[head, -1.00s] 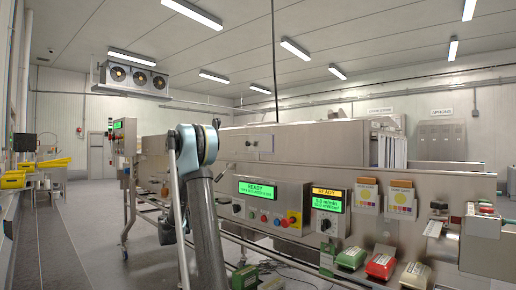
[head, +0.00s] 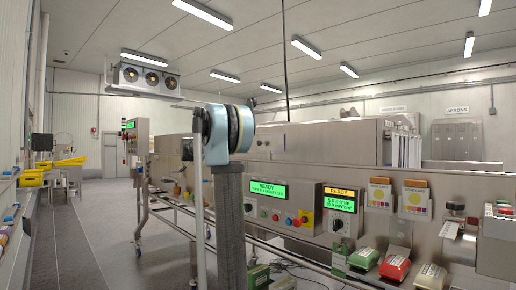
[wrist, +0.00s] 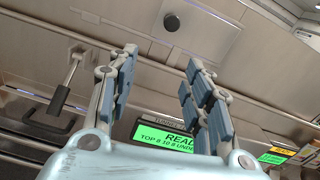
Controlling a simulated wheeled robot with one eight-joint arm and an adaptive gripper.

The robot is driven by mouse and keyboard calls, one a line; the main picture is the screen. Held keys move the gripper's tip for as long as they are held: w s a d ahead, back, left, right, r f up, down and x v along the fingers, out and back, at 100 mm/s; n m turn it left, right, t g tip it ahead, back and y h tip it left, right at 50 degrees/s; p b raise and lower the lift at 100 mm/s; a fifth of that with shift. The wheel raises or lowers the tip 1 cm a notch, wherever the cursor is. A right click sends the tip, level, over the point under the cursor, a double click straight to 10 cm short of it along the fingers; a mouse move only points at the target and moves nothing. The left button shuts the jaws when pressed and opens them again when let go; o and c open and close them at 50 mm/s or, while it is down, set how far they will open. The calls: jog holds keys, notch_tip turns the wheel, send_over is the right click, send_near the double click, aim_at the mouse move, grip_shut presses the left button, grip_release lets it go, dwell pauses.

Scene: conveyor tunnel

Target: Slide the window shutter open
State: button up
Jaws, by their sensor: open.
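My gripper (wrist: 160,68) is open and empty in the wrist view, its two padded fingers pointing at the steel side of the tunnel machine. A steel plate with a round dark knob (wrist: 172,22) lies beyond the fingertips, at the top of the picture; it may be the window shutter, but its edges are not clear. The knob is apart from the fingers. A lever handle (wrist: 68,88) is left of the fingers. In the head view the machine's upper side (head: 300,143) is partly behind my arm, and my gripper is hidden there.
A green READY display (wrist: 168,138) sits below and partly behind the fingers; it also shows on the control panel (head: 268,188). Red and green boxes (head: 394,268) stick out at the front right. Floor (head: 105,235) is clear on the left.

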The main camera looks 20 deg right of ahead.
aim_at(258, 144)
jog(key=shift+n, duration=0.6)
jog(key=r+x, duration=0.1)
jog(key=x, duration=0.5)
jog(key=r+x, duration=0.1)
jog(key=x, duration=0.4)
jog(key=s+r+x, duration=0.1)
jog(key=x, duration=0.5)
jog(key=shift+w+d, duration=0.15)
jog(key=shift+d, duration=0.25)
grip_shut()
